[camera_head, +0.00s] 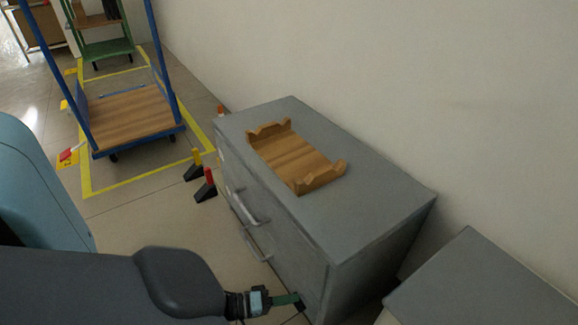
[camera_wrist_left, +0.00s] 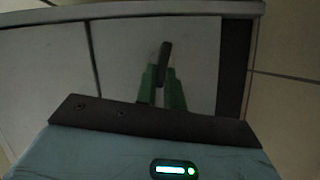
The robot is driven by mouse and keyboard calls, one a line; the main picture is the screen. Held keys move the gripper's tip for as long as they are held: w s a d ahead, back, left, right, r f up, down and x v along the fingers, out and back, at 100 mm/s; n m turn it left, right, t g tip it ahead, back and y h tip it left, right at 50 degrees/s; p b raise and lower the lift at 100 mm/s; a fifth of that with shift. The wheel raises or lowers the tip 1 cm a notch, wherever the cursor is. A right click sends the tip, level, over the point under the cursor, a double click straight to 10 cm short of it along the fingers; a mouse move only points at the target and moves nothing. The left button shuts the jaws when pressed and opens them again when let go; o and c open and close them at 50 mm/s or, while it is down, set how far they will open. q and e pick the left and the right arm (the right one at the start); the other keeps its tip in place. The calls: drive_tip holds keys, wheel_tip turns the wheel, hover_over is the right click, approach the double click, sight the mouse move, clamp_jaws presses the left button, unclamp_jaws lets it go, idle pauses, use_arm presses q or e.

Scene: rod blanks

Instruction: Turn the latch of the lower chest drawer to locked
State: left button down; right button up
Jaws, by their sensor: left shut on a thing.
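The grey chest (camera_head: 345,225) stands against the wall, with its drawer fronts facing left. The lower drawer's handle (camera_head: 257,245) shows below the upper one (camera_head: 248,208); both drawers look closed. My left gripper (camera_head: 291,299) is at the lower front of the chest, near its right end in the head view. In the left wrist view its green fingers (camera_wrist_left: 162,86) are shut on the dark latch (camera_wrist_left: 165,58). The latch stands nearly upright in that picture, leaning slightly right. The fingers hide its lower part. My right gripper is not in view.
A wooden cradle (camera_head: 295,158) lies on the chest top. A second grey cabinet (camera_head: 480,285) stands at the lower right. A blue-framed cart (camera_head: 130,115) stands inside yellow floor lines, with small red and yellow-tipped stands (camera_head: 206,188) nearby. The floor left of the chest is partly clear.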

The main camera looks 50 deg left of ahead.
use_arm(q)
drive_tip(key=shift+w+f+n+t+h, duration=0.15)
drive_tip(key=shift+n+t+h, duration=0.1)
drive_tip(key=shift+n, duration=0.4)
drive_tip(key=shift+w+n+t+h, duration=0.15)
drive_tip(key=shift+n+t, duration=0.1)
drive_tip(key=shift+n, duration=0.4)
drive_tip(key=c, duration=1.5)
unclamp_jaws()
drive_tip(key=p+v, duration=0.1)
drive_tip(key=v, duration=0.7)
drive_tip(key=shift+f, duration=0.1)
